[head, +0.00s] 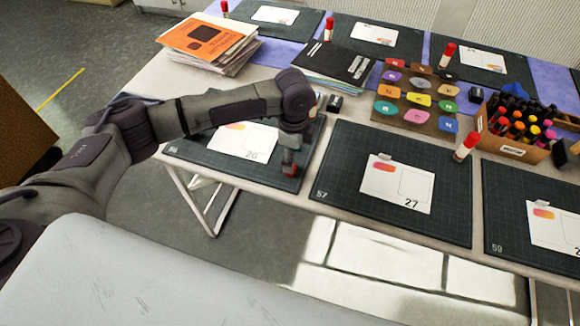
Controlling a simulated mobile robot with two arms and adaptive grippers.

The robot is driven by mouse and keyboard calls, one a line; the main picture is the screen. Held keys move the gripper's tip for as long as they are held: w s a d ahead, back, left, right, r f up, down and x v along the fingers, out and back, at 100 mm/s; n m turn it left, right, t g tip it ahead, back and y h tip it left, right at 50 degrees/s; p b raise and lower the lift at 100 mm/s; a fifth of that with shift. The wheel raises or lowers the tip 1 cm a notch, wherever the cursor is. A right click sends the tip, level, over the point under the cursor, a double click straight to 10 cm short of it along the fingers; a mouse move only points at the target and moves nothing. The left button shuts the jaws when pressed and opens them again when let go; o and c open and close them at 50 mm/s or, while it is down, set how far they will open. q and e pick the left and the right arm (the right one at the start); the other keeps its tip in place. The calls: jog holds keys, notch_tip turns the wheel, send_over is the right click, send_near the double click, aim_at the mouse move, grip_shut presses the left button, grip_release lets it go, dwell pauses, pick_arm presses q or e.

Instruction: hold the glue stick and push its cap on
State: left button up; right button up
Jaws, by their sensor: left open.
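My left gripper (289,165) points down over the right edge of the cutting mat at the near left. The gripper is open. Another glue stick (467,147), white with a red top, stands upright on the right part of the near middle mat. My right gripper is out of view.
Cards (396,184) lie on the dark mats (335,160). A box of markers (515,148) stands at the right, beside a board of coloured labels (405,118). Stacked booklets (210,42) lie at the back left. More glue sticks (446,54) stand farther back.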

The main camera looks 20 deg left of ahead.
pick_arm(q)
jog(key=f, duration=0.4)
jog(key=shift+s+a+f, duration=0.2)
jog(key=shift+a+f, duration=0.05)
jog(key=shift+a, duration=0.05)
jog(key=c, duration=0.8)
